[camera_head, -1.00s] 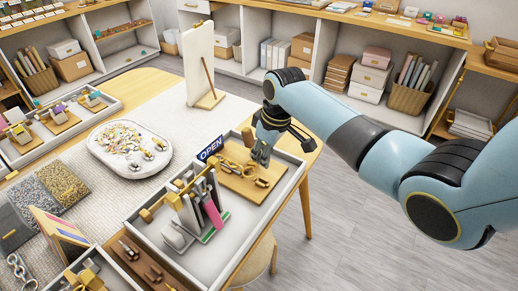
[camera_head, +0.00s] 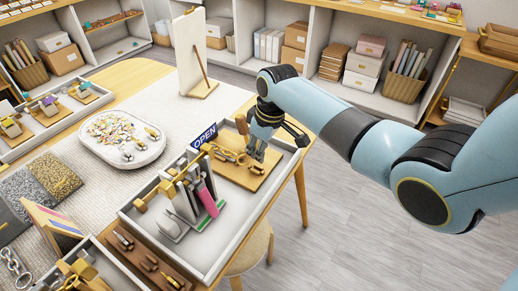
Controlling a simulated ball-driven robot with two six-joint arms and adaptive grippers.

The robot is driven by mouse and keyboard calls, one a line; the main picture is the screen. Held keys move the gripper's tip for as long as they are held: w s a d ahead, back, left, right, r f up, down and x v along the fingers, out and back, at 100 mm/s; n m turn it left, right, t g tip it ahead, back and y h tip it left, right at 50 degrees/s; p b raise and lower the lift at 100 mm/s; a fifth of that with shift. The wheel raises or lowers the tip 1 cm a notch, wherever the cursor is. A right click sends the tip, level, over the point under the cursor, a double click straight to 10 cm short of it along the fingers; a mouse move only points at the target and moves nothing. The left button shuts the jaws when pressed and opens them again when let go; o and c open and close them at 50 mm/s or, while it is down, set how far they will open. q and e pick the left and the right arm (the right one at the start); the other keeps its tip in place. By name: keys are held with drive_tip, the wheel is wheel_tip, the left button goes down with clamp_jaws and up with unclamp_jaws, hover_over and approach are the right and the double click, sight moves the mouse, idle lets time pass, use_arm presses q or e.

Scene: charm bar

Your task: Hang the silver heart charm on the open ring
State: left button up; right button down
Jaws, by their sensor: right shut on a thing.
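My right gripper (camera_head: 256,149) reaches in from the right and is down over the wooden board (camera_head: 262,180) with gold pieces in the grey tray. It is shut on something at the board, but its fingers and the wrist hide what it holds. Gold ring-like pieces (camera_head: 226,153) lie on the board, left of the fingertips; I cannot tell which is the open ring. A blue OPEN sign (camera_head: 204,136) stands at the board's left edge. A white dish (camera_head: 104,155) holds many small charms; I cannot pick out the silver heart charm. My left gripper is not in view.
The grey tray (camera_head: 222,250) also holds a rack of upright cards and tools (camera_head: 188,195). A white upright panel (camera_head: 190,52) stands behind on the table. A stool (camera_head: 252,250) is below the table's right edge. The cloth between dish and tray is clear.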

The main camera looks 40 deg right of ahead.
drive_tip(key=shift+p, duration=0.35)
idle(0.3)
drive_tip(key=shift+f, duration=0.15)
drive_tip(key=shift+f+b, duration=0.35)
drive_tip(key=shift+f, duration=0.2)
